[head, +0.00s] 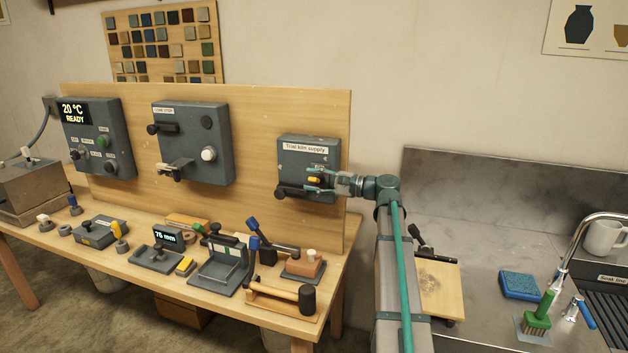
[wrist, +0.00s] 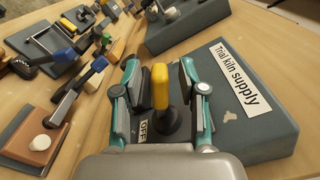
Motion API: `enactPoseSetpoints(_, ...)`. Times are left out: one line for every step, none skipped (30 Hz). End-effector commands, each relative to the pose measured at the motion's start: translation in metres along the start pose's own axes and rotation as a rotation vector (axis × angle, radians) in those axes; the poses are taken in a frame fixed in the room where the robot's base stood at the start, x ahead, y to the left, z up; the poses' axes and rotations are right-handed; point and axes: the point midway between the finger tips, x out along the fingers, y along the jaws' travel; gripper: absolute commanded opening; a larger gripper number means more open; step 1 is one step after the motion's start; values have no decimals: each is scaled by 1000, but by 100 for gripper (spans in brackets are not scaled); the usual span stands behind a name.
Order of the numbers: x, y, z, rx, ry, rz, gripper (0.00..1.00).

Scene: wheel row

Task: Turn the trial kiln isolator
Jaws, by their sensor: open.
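The trial kiln isolator is a grey box (head: 300,152) labelled "Trial kiln supply", at the right end of the upright wooden board in the head view. The box (wrist: 262,128) fills the right of the wrist view. Its yellow handle (wrist: 160,86) stands on a dark round base, with an "OFF" label beside the base. In the head view the handle (head: 314,180) is a small yellow patch. My gripper (head: 309,180) is open at the box front. In the wrist view its fingers (wrist: 160,75) stand either side of the handle, with gaps visible. Finger-to-box contact is unclear.
Left on the board are a grey box (head: 190,142) with a lever and a control box (head: 97,135) reading "20 °C READY". The wooden bench (head: 130,285) below carries several fixtures and a mallet (head: 306,300). A sink counter (head: 480,260) is at right.

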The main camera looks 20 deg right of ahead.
Motion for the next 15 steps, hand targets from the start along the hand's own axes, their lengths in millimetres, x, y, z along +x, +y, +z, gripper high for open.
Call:
enactPoseSetpoints(0,0,0,0,0,0,42)
enactPoseSetpoints(0,0,0,0,0,0,42)
enactPoseSetpoints(0,0,0,0,0,0,42)
enactPoseSetpoints(0,0,0,0,0,0,42)
enactPoseSetpoints(0,0,0,0,0,0,42)
enactPoseSetpoints(0,0,0,0,0,0,35)
enactPoseSetpoints(0,0,0,0,0,0,30)
enactPoseSetpoints(0,0,0,0,0,0,25)
enactPoseSetpoints(0,0,0,0,0,0,18)
enactPoseSetpoints(0,0,0,0,0,0,13)
enactPoseSetpoints(0,0,0,0,0,0,8)
enactPoseSetpoints(0,0,0,0,0,0,2)
enactPoseSetpoints(0,0,0,0,0,0,0)
enactPoseSetpoints(0,0,0,0,0,0,0)
enactPoseSetpoints(0,0,0,0,0,0,0)
